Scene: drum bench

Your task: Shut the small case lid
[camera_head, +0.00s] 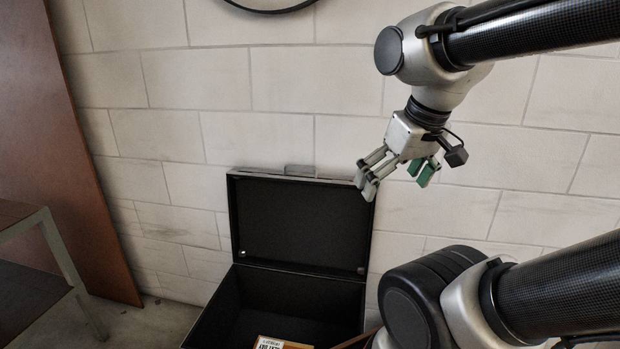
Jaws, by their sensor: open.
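The small case (228,300) is black and stands open low in the view, cut off by the bottom edge. Its lid (300,222) is raised upright at the back, close to the wall, with a small grey tab (300,170) at its top edge. My gripper (396,180) hangs above and to the right of the lid's top right corner in the picture. Its fingers are spread apart with nothing between them. The gap in depth between the fingers and the lid is hard to judge.
A labelled box (283,342) lies inside the case. A pale block wall (160,80) is behind. A brown panel (60,150) leans at the left, near a table or shelf (65,265). Some floor (155,318) shows left of the case. My arm covers the right side.

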